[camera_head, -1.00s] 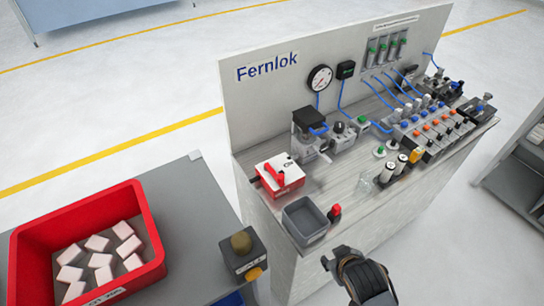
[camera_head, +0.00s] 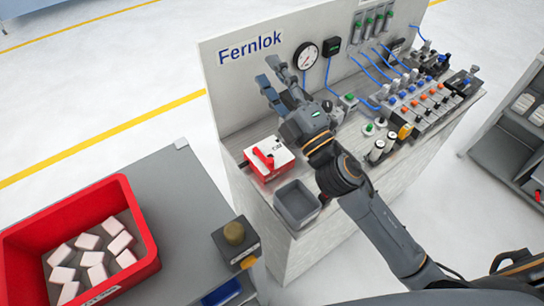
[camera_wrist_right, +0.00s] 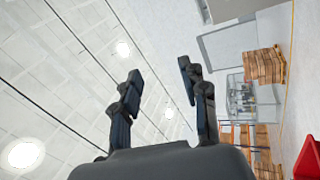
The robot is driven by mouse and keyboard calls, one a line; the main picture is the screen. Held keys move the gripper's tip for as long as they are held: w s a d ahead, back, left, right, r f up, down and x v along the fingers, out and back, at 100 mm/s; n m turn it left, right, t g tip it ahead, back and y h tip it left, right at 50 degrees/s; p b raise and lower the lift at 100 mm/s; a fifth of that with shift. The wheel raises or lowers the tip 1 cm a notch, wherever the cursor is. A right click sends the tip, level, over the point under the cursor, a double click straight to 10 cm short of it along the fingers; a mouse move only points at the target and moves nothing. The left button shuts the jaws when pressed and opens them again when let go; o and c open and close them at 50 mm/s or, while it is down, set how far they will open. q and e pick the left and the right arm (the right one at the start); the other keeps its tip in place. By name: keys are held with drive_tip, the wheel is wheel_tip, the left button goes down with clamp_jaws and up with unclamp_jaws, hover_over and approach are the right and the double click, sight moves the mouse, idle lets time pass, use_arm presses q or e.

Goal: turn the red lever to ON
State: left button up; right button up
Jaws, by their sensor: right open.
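The red lever (camera_head: 263,158) sits on top of a white and red box (camera_head: 281,152) at the left front of the bench. A label on the box is too small to read surely. My right gripper (camera_head: 273,80) is open and empty, raised above the bench behind the box, in front of the back panel. Its fingers point up and to the left, apart from the lever. In the right wrist view the two fingers (camera_wrist_right: 160,92) stand apart with nothing between them, facing ceiling and far wall. My left gripper is not in view.
A grey open bin (camera_head: 297,202) stands just in front of the box. A gauge (camera_head: 306,56) is on the panel (camera_head: 232,86), with valves and blue tubes to the right. A red crate (camera_head: 140,222) with white blocks stands on the left table (camera_head: 185,195).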

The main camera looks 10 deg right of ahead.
drive_tip(key=s+a+r+n+g+y, duration=0.25)
drive_tip(key=a+n+g+y, duration=0.25)
drive_tip(key=a+n+y, duration=0.45)
drive_tip(key=n+g+h, duration=1.4)
drive_tip(key=n, duration=0.6)
approach(271, 160)
drive_tip(key=shift+m, duration=0.25)
drive_tip(key=p+x, duration=0.4)
drive_tip(key=x, duration=0.3)
drive_tip(key=shift+a+f, duration=0.25)
drive_tip(key=shift+a, duration=0.05)
drive_tip(key=shift+w+a+f+p, duration=0.1)
drive_tip(key=shift+f+p, duration=0.2)
drive_tip(key=shift+f, duration=0.25)
